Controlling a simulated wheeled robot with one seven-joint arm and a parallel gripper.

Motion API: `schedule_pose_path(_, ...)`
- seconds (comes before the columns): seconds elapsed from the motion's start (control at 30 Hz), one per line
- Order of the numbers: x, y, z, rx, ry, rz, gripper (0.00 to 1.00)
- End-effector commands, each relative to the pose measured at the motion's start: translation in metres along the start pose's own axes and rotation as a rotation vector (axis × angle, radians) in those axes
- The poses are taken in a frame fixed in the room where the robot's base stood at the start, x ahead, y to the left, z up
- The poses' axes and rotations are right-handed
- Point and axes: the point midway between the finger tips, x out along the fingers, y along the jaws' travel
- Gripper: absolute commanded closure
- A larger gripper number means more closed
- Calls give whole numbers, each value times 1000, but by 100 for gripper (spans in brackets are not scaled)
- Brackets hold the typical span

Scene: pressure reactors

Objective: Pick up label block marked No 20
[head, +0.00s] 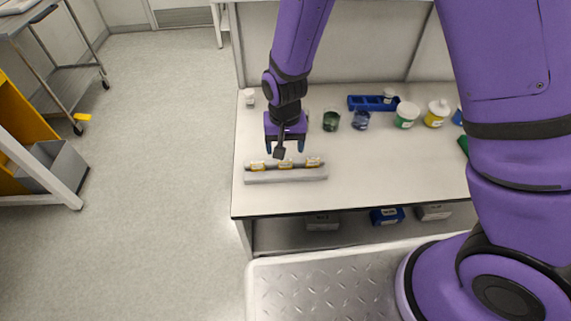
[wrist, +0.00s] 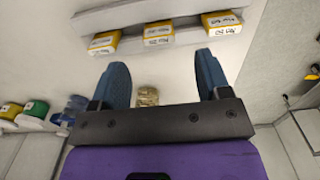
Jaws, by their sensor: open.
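Three yellow blocks with white labels sit in a row on a light grey strip (head: 290,177) on the bench: left (head: 257,166), middle (head: 286,165) and right (head: 313,162) in the head view. The wrist view shows them in reverse order: left (wrist: 104,42), middle (wrist: 158,32) and right (wrist: 222,21). Their labels are small, slanted and upside down. The wrist view's right label seems to end in 20, but I cannot read it surely. My gripper (head: 285,148) is open and empty above the bench, behind the row. Its blue fingers (wrist: 160,62) are apart from the blocks.
The bench (head: 400,175) is clear right of the strip.

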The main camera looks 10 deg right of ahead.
Motion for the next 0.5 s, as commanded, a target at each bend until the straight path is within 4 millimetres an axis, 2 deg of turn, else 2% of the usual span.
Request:
schedule_pose_path(0.3,37,2,2,2,-2,2,30)
schedule_pose_path(0.5,51,1,2,1,0,0,30)
